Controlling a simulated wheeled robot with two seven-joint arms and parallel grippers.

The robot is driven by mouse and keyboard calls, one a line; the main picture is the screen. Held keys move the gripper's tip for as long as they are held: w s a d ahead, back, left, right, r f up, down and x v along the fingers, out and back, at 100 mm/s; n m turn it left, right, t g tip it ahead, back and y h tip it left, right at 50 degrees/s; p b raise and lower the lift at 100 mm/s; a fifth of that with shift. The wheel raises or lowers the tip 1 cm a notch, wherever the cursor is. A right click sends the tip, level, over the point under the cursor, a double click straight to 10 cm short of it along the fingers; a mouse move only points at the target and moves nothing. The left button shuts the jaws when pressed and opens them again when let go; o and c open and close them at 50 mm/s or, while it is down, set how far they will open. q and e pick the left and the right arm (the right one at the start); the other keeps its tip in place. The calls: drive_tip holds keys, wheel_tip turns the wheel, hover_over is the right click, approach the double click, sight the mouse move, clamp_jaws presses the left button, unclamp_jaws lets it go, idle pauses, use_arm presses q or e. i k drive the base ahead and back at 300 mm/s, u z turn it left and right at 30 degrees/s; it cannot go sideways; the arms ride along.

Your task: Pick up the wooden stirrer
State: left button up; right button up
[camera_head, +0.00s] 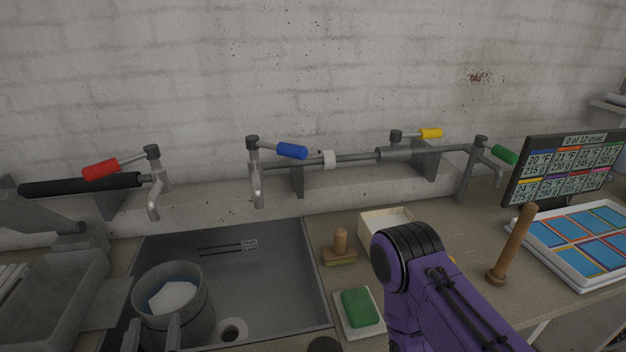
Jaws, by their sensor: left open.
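The wooden stirrer (513,243) is a brown rod with a round foot. It stands tilted on the counter at the right, between my purple right arm (437,290) and the white tray. My left gripper (151,336) shows only as two grey fingers at the bottom left, apart and low in front of the dark bucket (190,318). It is far from the stirrer. Whether the fingers touch the bucket cannot be told. My right gripper is not in view; only its arm shows.
The sink (265,285) holds the bucket. A small wooden-handled block (340,243), a green sponge (358,307) and a pale box (388,222) stand on the counter. A tray of coloured cards (607,274) and a screen (565,165) are at the right. Taps line the back.

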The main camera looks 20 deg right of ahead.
sight(496, 276)
drive_tip(key=z, duration=1.9)
